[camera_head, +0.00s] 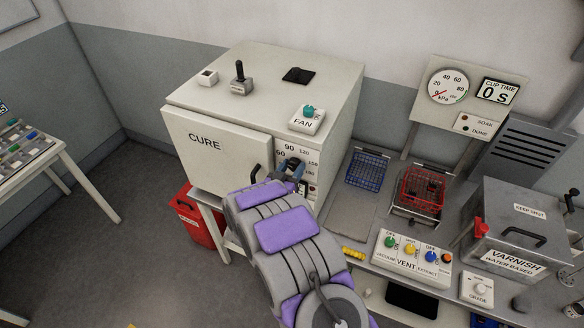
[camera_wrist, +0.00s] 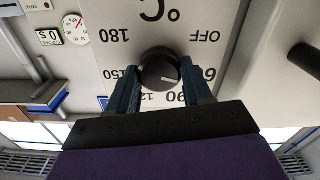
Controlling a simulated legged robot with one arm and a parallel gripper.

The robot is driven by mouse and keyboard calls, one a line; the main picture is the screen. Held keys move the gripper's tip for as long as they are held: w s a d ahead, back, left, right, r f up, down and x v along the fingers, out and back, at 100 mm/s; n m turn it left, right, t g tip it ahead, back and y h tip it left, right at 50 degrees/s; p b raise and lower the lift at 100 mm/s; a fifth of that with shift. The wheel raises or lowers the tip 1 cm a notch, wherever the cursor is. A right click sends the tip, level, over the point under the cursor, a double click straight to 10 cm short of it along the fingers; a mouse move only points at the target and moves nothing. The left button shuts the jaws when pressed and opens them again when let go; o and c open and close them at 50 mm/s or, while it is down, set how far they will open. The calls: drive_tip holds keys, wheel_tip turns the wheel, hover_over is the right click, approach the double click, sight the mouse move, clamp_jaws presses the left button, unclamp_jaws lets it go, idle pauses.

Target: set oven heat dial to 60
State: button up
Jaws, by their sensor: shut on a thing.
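The oven heat dial (camera_wrist: 160,69) is a round black knob on the white oven panel, and the wrist view shows it upside down. Numbers from OFF through 60, 90, 120 and 150 to 180 ring it. My gripper (camera_wrist: 160,80) is shut on the dial, one blue-grey finger on each side. In the head view my gripper (camera_head: 291,168) covers most of the dial on the front of the CURE oven (camera_head: 210,165).
The oven door handle (camera_head: 256,173) is just left of my gripper. A FAN switch box (camera_head: 306,120) sits on the oven top. Blue (camera_head: 367,170) and red (camera_head: 424,190) wire baskets and a VENT panel (camera_head: 411,259) stand to the right. A red bin (camera_head: 190,220) is at lower left.

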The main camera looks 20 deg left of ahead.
drive_tip(key=o, duration=0.7)
drive_tip(key=shift+a+f, duration=0.1)
drive_tip(key=shift+c, duration=0.2)
drive_tip(key=o, duration=0.4)
drive_tip(key=shift+a, duration=0.2)
drive_tip(key=shift+d, duration=0.1)
drive_tip(key=shift+s, duration=0.3)
drive_tip(key=s+b, duration=0.1)
drive_tip(key=s, duration=0.4)
drive_tip(key=s+a, duration=0.1)
drive_tip(key=s, duration=0.5)
drive_tip(key=s+b, duration=0.1)
drive_tip(key=s, duration=0.4)
drive_tip(key=shift+s+a+b, duration=0.3)
drive_tip(key=shift+b, duration=0.05)
